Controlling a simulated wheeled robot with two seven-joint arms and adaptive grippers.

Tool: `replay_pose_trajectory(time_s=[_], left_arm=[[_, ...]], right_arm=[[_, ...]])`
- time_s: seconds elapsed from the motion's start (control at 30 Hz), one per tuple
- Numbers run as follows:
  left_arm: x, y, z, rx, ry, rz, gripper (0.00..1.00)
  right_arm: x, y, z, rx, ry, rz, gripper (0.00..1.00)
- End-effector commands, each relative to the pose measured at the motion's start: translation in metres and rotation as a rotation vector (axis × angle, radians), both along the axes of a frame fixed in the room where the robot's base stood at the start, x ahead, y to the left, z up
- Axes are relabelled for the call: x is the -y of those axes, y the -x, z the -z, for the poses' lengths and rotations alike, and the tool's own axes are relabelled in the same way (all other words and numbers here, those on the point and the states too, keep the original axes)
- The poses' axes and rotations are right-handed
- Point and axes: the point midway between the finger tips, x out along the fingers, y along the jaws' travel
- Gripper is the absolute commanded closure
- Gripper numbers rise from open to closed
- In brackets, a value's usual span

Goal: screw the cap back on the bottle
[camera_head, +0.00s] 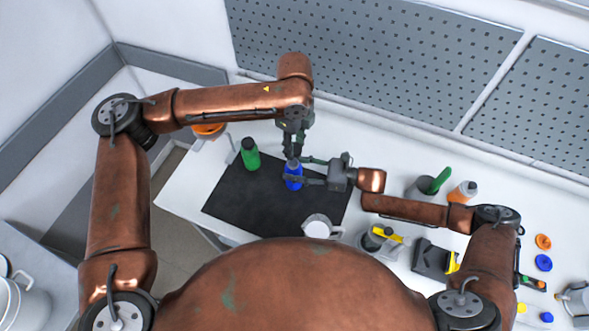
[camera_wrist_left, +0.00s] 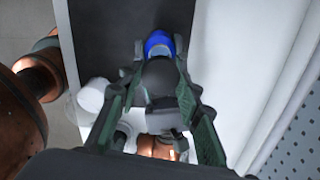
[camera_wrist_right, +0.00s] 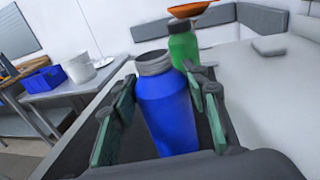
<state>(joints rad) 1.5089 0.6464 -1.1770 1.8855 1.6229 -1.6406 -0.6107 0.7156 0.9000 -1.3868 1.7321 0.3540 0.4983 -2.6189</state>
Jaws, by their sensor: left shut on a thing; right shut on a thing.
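The blue bottle (camera_head: 293,183) stands upright on the black mat (camera_head: 235,206). In the right wrist view the blue bottle (camera_wrist_right: 168,118) shows a grey neck at its top, with no dark cap on it. My right gripper (camera_head: 297,171) comes from the right and is shut around the bottle's upper part. My left gripper (camera_head: 294,157) points down just above the bottle. In the left wrist view its fingers are shut on a dark rounded cap (camera_wrist_left: 158,73), roughly in line with the blue bottle (camera_wrist_left: 158,41). The gap between cap and neck cannot be judged exactly.
A green bottle (camera_head: 250,153) with a dark cap stands to the left on the mat. A white mug (camera_head: 318,226) stands at the mat's front edge. An orange bowl (camera_head: 208,130) is at the back left. More bottles and tools crowd the right side.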

Motion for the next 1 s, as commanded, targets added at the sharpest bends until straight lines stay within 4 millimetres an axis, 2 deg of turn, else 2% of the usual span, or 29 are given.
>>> replay_pose_trajectory(time_s=[0.33, 1.0], left_arm=[[-0.004, -0.001, 0.045, -0.016, 0.021, 0.000, 0.75], [-0.004, -0.001, 0.053, -0.017, 0.022, 0.000, 0.75]], right_arm=[[0.001, 0.000, 0.003, -0.003, 0.005, 0.002, 1.00], [0.001, 0.000, 0.003, -0.004, 0.005, 0.002, 1.00]])
